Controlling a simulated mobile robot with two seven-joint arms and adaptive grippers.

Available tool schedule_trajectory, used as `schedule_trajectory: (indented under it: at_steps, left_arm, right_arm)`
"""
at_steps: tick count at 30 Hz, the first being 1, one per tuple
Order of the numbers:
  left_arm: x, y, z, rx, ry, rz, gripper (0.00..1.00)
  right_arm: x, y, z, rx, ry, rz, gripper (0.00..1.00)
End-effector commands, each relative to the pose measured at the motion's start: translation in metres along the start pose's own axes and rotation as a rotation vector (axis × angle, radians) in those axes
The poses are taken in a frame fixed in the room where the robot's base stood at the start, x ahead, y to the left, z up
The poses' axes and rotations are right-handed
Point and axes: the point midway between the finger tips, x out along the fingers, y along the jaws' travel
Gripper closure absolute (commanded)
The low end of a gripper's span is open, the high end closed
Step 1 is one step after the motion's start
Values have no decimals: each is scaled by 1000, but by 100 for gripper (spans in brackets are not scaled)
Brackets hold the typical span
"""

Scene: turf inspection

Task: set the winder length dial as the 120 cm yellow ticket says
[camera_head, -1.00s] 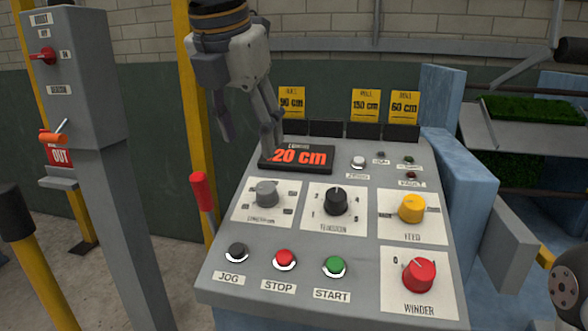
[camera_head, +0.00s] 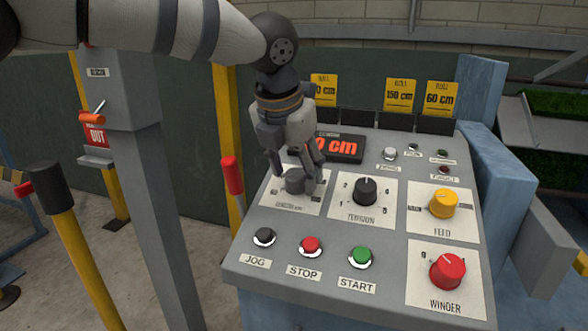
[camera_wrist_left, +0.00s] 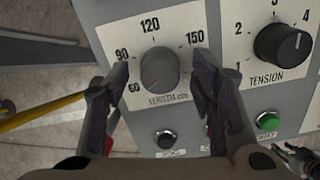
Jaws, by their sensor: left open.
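The grey length dial (camera_head: 295,181) is at the panel's upper left. The red-lit display (camera_head: 340,147) is partly hidden by the gripper; "0 cm" shows. Yellow tickets stand behind: one partly hidden (camera_head: 324,90), a 150 cm ticket (camera_head: 400,95) and a 60 cm ticket (camera_head: 441,98).
The tension knob (camera_head: 365,191) is right of the length dial, then the yellow feed knob (camera_head: 443,203). The red winder knob (camera_head: 448,272) is at lower right. Jog (camera_head: 264,237), stop (camera_head: 311,246) and start (camera_head: 360,257) buttons line the front. A red-topped lever (camera_head: 232,174) stands at left.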

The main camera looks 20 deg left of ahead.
Motion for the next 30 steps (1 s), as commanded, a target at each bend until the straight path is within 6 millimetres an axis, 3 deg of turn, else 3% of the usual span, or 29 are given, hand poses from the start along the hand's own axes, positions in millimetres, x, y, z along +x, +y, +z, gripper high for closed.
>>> schedule_trajectory:
  at_steps: [1,7,19,30]
  left_arm:
    - [0,0,0,0,0,0,51]
    - [0,0,0,0,1,0,97]
    - [0,0,0,57,3,-5,97]
    - [1,0,-1,351,4,-21,97]
  right_arm:
    - [0,0,0,0,0,0,60]
    - [0,0,0,0,0,0,60]
    - [0,0,0,0,0,0,60]
    - [0,0,0,0,-1,0,60]
